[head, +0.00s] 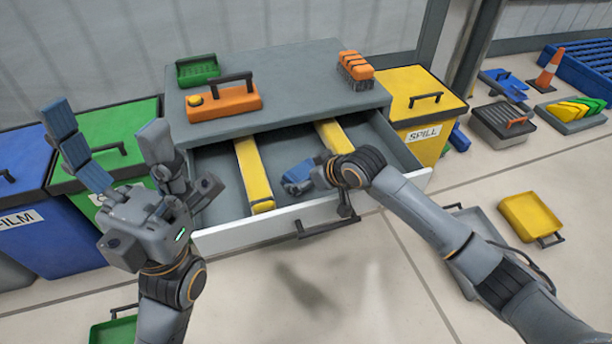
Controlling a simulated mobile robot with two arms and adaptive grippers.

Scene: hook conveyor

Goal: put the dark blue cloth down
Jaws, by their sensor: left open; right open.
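My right gripper (306,178) reaches down into the middle compartment of the open grey drawer (225,236), between two yellow dividers. Dark blue shows at its tip, but I cannot tell whether this is the dark blue cloth or the gripper's own blue finger. The gripper is open, and its wrist hides part of the compartment. My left gripper (108,142) is open and empty, raised at the left in front of the green bin, with its fingers spread wide. No cloth is clearly seen elsewhere.
A yellow tray (530,215) lies on the right floor.

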